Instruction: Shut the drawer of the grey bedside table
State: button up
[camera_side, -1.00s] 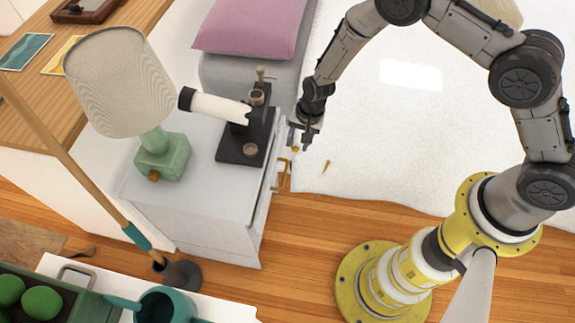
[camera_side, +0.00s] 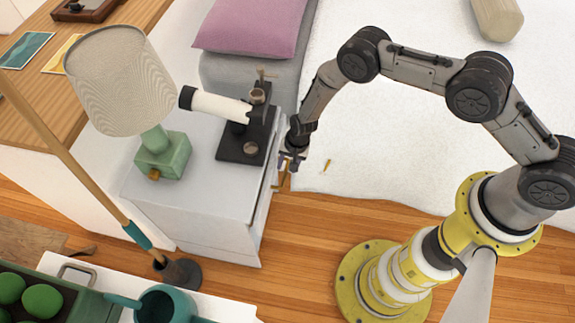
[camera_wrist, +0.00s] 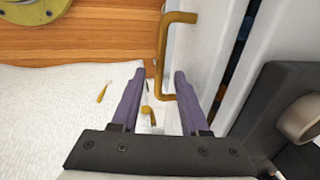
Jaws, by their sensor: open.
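The grey bedside table (camera_side: 205,215) stands left of my gripper in the side view. Its drawer front (camera_side: 270,172) faces right. In the wrist view a dark gap (camera_wrist: 238,62) shows behind the pale drawer front (camera_wrist: 208,55), so the drawer stands partly open. A gold bar handle (camera_wrist: 165,50) is fixed to the front; part of it shows in the side view (camera_side: 281,181). My gripper (camera_side: 288,166) is open and points down by the drawer front and handle. In the wrist view its purple fingers (camera_wrist: 159,72) hold nothing; the right one overlaps the front. I cannot tell whether it touches.
A black microscope-like device (camera_side: 243,140) with a white tube and a green lamp (camera_side: 163,155) stand on the tabletop. A grey bed base (camera_side: 235,82) with a pink pillow (camera_side: 250,25) lies behind. The white rug (camera_side: 400,150) is mostly clear, with a small gold piece (camera_side: 326,166) on it.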

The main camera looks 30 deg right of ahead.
jog(key=shift+f, duration=0.2)
grip_shut()
dwell(1.4)
